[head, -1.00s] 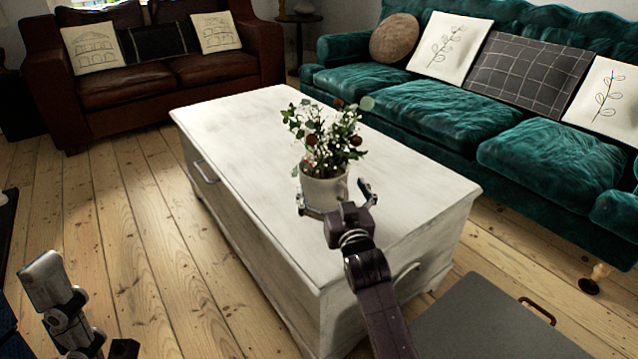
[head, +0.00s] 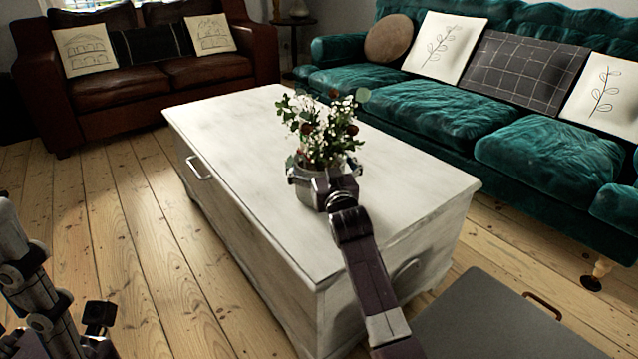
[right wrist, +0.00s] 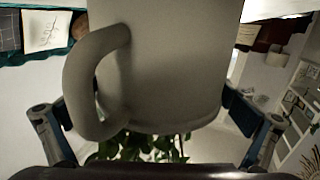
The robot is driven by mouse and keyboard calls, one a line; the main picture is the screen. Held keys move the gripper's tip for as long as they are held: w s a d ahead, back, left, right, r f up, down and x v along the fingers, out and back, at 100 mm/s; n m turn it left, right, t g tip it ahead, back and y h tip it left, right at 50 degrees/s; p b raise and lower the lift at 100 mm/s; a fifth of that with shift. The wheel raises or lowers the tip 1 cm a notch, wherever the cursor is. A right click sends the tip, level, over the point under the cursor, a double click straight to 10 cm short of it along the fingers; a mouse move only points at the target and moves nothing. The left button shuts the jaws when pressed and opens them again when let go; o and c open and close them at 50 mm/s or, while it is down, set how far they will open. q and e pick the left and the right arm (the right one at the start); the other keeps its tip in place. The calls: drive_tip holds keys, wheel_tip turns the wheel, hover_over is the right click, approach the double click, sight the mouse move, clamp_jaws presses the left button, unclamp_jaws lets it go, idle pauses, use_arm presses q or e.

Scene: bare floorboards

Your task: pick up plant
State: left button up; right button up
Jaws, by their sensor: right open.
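The plant (head: 322,130) has green leaves, white blossoms and dark red blooms. It stands upright in a pale mug-like pot (head: 304,190) on the white chest table (head: 235,125). My right gripper (head: 323,174) is open, with its fingers on either side of the pot. In the right wrist view the pot (right wrist: 175,65) with its handle (right wrist: 85,80) appears upside down between the open fingers (right wrist: 155,130), with leaves (right wrist: 145,147) below it. Whether the fingers touch the pot is unclear. My left arm shows at the lower left; part of its gripper (head: 100,325) seems visible there, its jaws unclear.
A green sofa (head: 440,110) with cushions lies behind the table and a brown leather sofa (head: 150,85) at the back left. A grey lidded box (head: 490,320) with a brown handle is at the lower right. Floorboards at the left are clear.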

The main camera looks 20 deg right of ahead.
drive_tip(key=c, duration=1.8)
drive_tip(key=shift+r, duration=0.4)
drive_tip(key=shift+c, duration=0.4)
